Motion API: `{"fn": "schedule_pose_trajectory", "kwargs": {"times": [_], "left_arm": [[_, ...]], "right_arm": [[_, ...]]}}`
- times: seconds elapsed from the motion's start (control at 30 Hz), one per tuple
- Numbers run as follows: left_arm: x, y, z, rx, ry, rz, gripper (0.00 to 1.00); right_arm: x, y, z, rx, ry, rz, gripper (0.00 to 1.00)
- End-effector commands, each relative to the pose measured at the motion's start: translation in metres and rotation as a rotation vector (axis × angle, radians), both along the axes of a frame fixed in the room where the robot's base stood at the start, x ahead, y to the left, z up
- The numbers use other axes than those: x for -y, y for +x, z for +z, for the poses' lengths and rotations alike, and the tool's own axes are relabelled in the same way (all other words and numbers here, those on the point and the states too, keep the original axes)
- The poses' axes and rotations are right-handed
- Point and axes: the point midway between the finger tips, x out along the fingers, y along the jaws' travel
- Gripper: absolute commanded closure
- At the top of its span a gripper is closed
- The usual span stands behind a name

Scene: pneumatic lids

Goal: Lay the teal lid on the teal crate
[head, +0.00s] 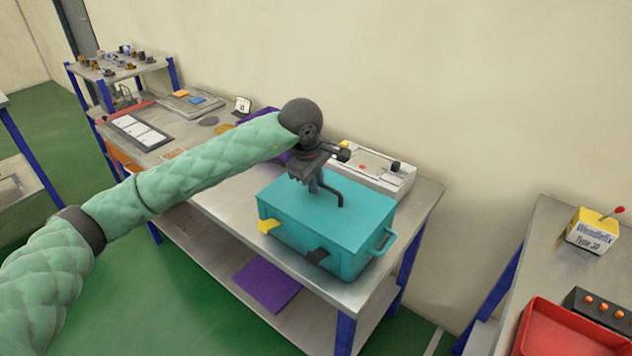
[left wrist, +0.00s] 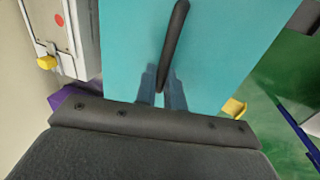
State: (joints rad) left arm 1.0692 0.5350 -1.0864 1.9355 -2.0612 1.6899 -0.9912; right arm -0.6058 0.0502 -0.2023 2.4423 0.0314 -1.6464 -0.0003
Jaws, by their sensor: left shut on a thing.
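The teal lid (head: 345,207) lies level over the top of the teal crate (head: 348,262) on the metal bench. Its edges look in line with the crate walls; I cannot tell whether a thin gap is left. My left gripper (head: 315,184) is above the lid, shut on its dark bar handle (head: 338,197). In the left wrist view the fingers (left wrist: 162,98) close on the near end of the handle (left wrist: 174,40), with the teal lid (left wrist: 225,45) below. A yellow latch (head: 268,226) and a black latch (head: 317,256) are on the crate's front. My right gripper is not in view.
Behind the crate is a pale device (head: 375,176) with a dark knob, close by. A purple thing (head: 262,117) stands behind my arm. A purple sheet (head: 267,285) lies on the lower shelf. Another bench with a red tray (head: 535,322) and a yellow-topped box (head: 592,236) is right.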

Motion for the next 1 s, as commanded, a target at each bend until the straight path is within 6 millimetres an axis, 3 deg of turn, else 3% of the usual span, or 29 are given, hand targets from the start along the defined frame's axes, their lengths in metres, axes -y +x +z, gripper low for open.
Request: {"fn": "schedule_pose_trajectory", "kwargs": {"times": [0.67,0.7,0.8,1.0], "left_arm": [[-0.0001,-0.0001,-0.0031,0.0,0.0,0.0,1.0],[0.0,-0.0001,-0.0032,0.0,0.0,0.0,0.84],[0.0,-0.0001,-0.0032,0.0,0.0,0.0,0.64],[0.0,-0.0001,-0.0032,0.0,0.0,0.0,0.64]], "right_arm": [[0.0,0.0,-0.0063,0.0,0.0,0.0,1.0],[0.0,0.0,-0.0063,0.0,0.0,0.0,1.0],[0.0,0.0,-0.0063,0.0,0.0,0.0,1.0],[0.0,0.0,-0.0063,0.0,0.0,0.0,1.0]]}}
